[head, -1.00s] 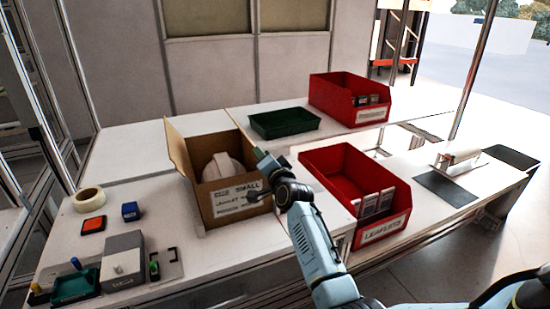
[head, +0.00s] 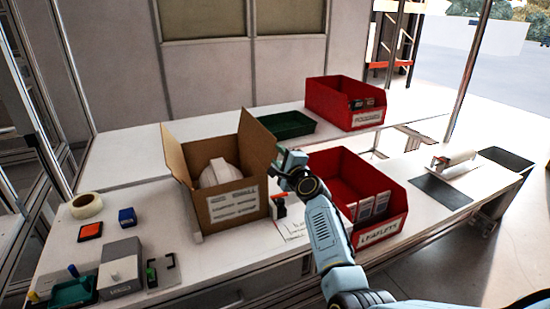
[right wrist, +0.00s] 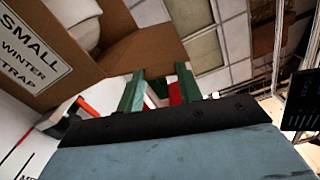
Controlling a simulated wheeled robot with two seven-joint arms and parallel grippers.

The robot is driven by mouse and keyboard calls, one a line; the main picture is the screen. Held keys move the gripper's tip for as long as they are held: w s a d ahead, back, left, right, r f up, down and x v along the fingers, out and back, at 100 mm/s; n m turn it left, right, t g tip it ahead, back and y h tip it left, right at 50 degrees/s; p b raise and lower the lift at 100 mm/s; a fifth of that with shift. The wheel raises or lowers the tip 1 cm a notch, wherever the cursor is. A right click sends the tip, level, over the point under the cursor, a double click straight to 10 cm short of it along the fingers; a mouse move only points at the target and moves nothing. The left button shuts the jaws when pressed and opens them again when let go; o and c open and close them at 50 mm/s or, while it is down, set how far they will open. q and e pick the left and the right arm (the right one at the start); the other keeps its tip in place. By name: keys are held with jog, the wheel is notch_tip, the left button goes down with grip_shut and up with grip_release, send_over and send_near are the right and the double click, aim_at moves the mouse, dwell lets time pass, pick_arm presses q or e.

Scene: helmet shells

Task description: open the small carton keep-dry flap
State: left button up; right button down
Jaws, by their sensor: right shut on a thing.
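The small carton (head: 232,205) is an open brown box on the table, with a label on its front whose text reads SMALL in the right wrist view (right wrist: 30,45). A white helmet shell (head: 218,174) sits inside. One flap (head: 175,153) stands up on its left side. The right flap (head: 257,150) also stands up. My right gripper (head: 281,160) is at this flap's outer right edge. In the right wrist view its green fingers (right wrist: 158,90) are shut on the brown cardboard flap (right wrist: 150,48). My left gripper is not in view.
A red leaflet bin (head: 378,233) stands close to the right of my right arm. Another red bin (head: 330,110) and a green tray (head: 290,125) are behind. A tape roll (head: 87,206), blue block (head: 127,216) and grey box (head: 121,268) lie left. A printed sheet (head: 293,226) lies by the carton.

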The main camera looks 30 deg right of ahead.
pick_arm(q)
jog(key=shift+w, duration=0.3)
pick_arm(e)
jog(key=shift+d+f+m, duration=0.2)
jog(key=shift+d+m, duration=0.2)
jog(key=shift+m, duration=0.3)
jog(key=c, duration=0.9)
grip_release()
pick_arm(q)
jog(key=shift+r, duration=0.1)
pick_arm(e)
jog(key=shift+s, duration=0.15)
pick_arm(q)
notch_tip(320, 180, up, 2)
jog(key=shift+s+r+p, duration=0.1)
jog(key=shift+p, duration=1.05)
pick_arm(e)
jog(key=s, duration=0.8)
jog(key=s+a, duration=0.1)
jog(key=s, duration=0.4)
jog(key=shift+s, duration=0.1)
